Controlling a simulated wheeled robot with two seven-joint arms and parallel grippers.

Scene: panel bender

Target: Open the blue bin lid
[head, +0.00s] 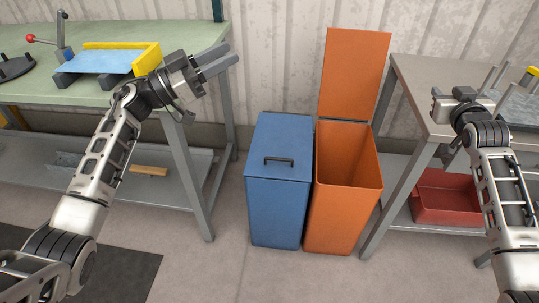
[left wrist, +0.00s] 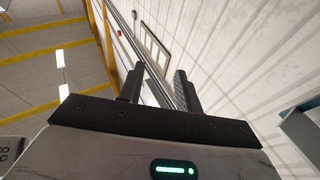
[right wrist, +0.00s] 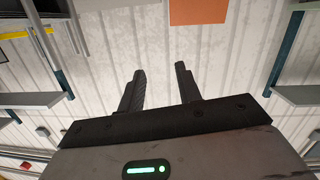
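The blue bin (head: 278,210) stands on the floor between the two tables. Its blue lid (head: 281,145) is closed and has a dark handle (head: 279,160) near its front edge. My left gripper (head: 226,60) is open and empty, above the right end of the green table, up and left of the blue bin. Its two separated fingers also show in the left wrist view (left wrist: 157,88). My right gripper (head: 492,78) is raised by the right table, well away from the bin. In the right wrist view its fingers (right wrist: 159,88) are apart with nothing between them.
An orange bin (head: 340,215) with its lid (head: 353,75) raised stands against the blue bin's right side. The green table (head: 190,38) is at left, the grey table (head: 415,80) at right, with a red crate (head: 440,208) below. The floor in front of the bins is clear.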

